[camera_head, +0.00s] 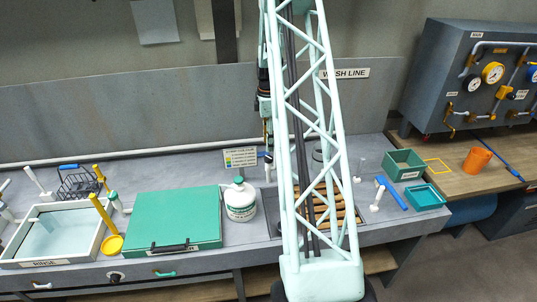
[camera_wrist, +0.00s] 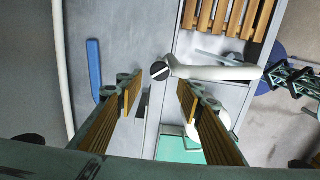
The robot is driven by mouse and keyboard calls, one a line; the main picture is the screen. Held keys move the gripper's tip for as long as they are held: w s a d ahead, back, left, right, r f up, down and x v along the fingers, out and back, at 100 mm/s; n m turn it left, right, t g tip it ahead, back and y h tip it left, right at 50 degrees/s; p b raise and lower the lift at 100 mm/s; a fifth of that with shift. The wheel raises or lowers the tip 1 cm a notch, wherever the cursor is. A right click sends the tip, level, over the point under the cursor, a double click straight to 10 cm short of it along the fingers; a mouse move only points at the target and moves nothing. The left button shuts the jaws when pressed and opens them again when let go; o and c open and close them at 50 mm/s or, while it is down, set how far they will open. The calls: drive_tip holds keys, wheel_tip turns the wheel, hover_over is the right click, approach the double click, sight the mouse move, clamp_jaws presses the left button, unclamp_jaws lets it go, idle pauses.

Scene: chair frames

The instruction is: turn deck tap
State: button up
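The deck tap shows in the wrist view as a white curved spout (camera_wrist: 215,72) with a round black cap (camera_wrist: 160,71) bearing a pale stripe. The spout runs right, beside the wooden slats. My gripper (camera_wrist: 158,92) is open, with its two ribbed tan pads well apart. The cap lies between the fingertips, a little above their midline in the picture. I see no contact, and the height gap is hard to judge. In the head view my arm's lattice hides much of the tap area, and the gripper (camera_head: 267,138) is small behind the lattice.
A white bottle (camera_head: 240,202) and a green case (camera_head: 172,222) stand left of the sink slats (camera_head: 328,212). A white fitting with a blue lever (camera_head: 391,194) and green bins (camera_head: 404,164) are to the right. A small sign (camera_head: 240,159) stands behind.

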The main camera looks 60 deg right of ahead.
sight(268, 157)
drive_tip(key=shift+f+b, duration=0.85)
drive_tip(key=shift+f, duration=3.3)
drive_tip(key=c, duration=0.5)
drive_tip(key=shift+c, duration=0.2)
drive_tip(key=m, duration=0.4)
drive_tip(key=shift+r, duration=0.1)
drive_tip(key=m, duration=0.3)
drive_tip(key=shift+m, duration=0.3)
drive_tip(key=o, duration=0.7)
drive_tip(key=shift+o, duration=0.2)
drive_tip(key=shift+r, duration=0.1)
